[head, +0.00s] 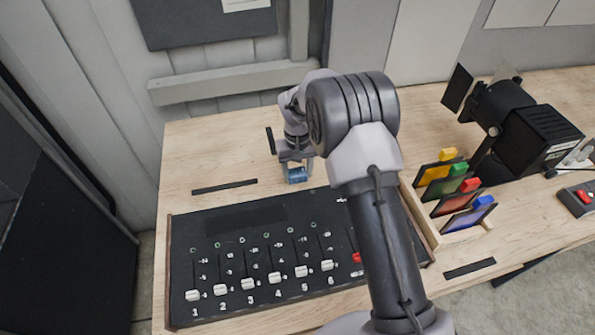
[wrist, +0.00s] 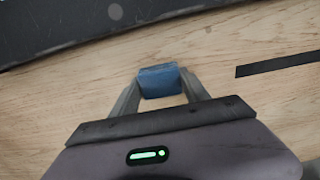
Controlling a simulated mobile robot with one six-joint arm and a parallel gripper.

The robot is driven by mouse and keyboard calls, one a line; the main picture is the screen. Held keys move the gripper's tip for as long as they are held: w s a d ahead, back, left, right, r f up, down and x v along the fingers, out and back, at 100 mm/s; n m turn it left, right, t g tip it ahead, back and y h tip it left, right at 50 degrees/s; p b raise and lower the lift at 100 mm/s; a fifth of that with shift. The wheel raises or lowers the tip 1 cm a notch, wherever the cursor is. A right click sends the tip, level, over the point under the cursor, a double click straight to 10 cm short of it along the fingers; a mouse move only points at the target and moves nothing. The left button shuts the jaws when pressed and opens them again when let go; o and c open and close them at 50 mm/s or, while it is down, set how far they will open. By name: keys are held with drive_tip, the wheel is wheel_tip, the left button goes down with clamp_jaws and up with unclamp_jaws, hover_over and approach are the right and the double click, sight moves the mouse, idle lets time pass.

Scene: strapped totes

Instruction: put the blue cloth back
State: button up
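The blue cloth (wrist: 160,81) is a small folded block between the fingertips of my gripper (wrist: 161,88) in the wrist view. Both fingers touch its sides, so the gripper looks shut on it. In the head view the cloth (head: 297,176) shows below my gripper (head: 295,168), over the bare wood behind the fader board. I cannot tell whether the cloth touches the table.
A black fader board (head: 250,255) with numbered sliders fills the table's front. A rack of coloured filters (head: 455,190) and a black lamp (head: 515,125) stand at right, with a red-buttoned box (head: 580,199). Black strips lie at left (head: 224,187) and front right (head: 469,268).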

drive_tip(key=o, duration=0.4)
drive_tip(key=shift+r, duration=0.1)
wheel_tip(320, 180, up, 12)
drive_tip(key=p, duration=0.3)
wheel_tip(320, 180, up, 11)
drive_tip(key=m+t, duration=0.1)
hover_over(297, 172)
drive_tip(key=s+d, duration=0.3)
drive_tip(key=s, duration=0.1)
drive_tip(key=s+d+r+m+t+y, duration=0.1)
drive_tip(key=s+d+r+m+t, duration=0.15)
drive_tip(key=s+r, duration=0.65)
drive_tip(key=s+d+m+t+y, duration=0.1)
drive_tip(key=s+d+m+t, duration=0.1)
drive_tip(key=s, duration=1.7)
drive_tip(key=shift+d+f+m, duration=0.15)
drive_tip(key=shift+d+m, duration=0.05)
drive_tip(key=shift+m, duration=0.35)
